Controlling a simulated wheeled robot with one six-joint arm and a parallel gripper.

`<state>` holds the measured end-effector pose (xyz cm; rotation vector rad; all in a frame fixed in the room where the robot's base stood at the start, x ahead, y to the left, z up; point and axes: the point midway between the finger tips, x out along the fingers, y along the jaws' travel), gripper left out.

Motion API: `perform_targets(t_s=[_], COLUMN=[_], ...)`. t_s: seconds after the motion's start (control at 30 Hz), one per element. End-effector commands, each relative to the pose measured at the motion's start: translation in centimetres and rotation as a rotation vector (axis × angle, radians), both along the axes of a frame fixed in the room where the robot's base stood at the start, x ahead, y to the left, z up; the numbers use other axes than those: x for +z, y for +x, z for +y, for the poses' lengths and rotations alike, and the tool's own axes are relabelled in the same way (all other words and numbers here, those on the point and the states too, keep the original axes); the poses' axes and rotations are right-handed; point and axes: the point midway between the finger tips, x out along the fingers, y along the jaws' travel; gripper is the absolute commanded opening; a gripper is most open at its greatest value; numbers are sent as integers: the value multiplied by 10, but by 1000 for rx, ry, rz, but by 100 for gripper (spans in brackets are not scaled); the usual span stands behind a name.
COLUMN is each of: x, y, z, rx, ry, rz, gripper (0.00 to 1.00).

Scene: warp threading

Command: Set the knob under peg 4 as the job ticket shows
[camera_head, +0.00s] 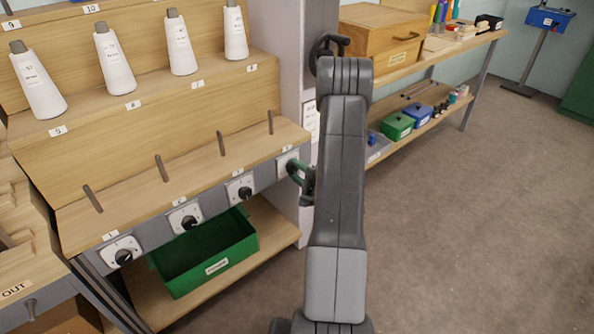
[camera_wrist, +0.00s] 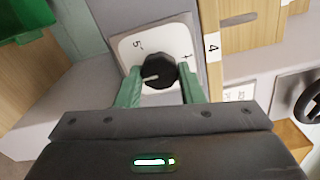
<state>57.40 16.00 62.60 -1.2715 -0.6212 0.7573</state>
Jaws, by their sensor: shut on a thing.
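My gripper (camera_wrist: 160,92) is shut on the black knob (camera_wrist: 152,72), with one green finger on each side of it. A tag reading 4 (camera_wrist: 212,47) is beside the plate. In the head view my gripper (camera_head: 294,171) is at the rightmost dial plate (camera_head: 283,160), below the rightmost peg (camera_head: 270,122). The knob is hidden there. A white paper (camera_head: 312,118) on the grey post is too small to read.
Several other knobs, such as one on the left (camera_head: 123,257), line the grey rail. A green bin (camera_head: 205,262) stands on the shelf below. White cones (camera_head: 180,45) stand above the pegs. A side shelf with a wooden box (camera_head: 372,38) is at the right. The floor (camera_head: 450,220) is clear.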

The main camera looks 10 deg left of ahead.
Motion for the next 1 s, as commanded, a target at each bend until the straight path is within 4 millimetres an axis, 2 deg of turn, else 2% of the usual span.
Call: perform_targets(t_s=[0.3, 0.33, 0.4, 0.43, 0.77, 1.0], x=[-1, -1, -1, -1, 0, 0], y=[0, 0, 0, 0, -1, -21], z=[0, 0, 0, 0, -3, -29], rx=[-1, -1, -1, -1, -1, -6], ry=[0, 0, 0, 0, 0, 0], rz=[2, 2, 2, 2, 0, 4], gripper=[12, 40, 54, 56, 56, 56])
